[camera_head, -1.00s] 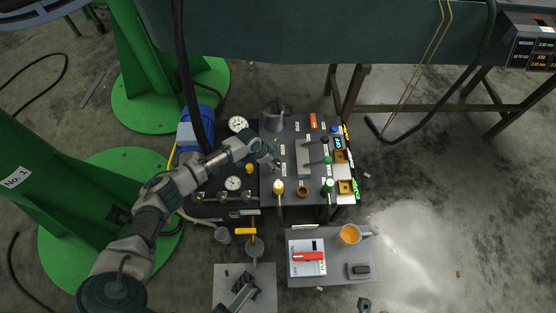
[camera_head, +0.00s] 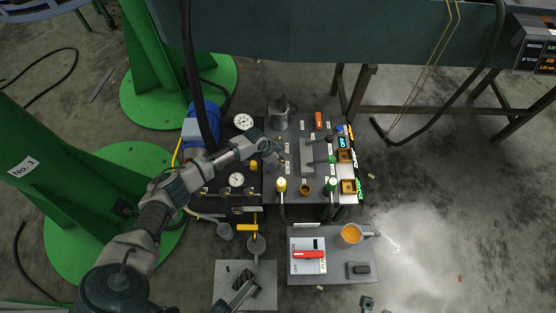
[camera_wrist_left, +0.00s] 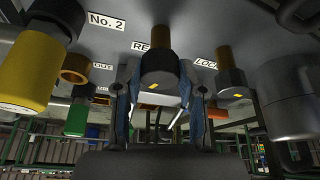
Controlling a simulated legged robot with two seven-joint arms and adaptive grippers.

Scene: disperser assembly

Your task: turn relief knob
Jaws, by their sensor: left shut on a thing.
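The relief knob (camera_wrist_left: 158,62) is a dark collared knob with a yellow mark under a partly hidden label starting "RE" in the left wrist view. My left gripper (camera_wrist_left: 160,100) has one finger on each side of it and is shut on it. In the head view my left gripper (camera_head: 280,154) reaches in from the left over the control panel (camera_head: 292,172). There the gripper and wrist hide the knob.
A yellow knob (camera_wrist_left: 28,72) and a green knob (camera_wrist_left: 77,118) are left of the gripper in the wrist view. A dark cylinder (camera_wrist_left: 290,98) is close on the right. Gauges (camera_head: 236,180) and a red-handled switch box (camera_head: 308,256) are near the panel.

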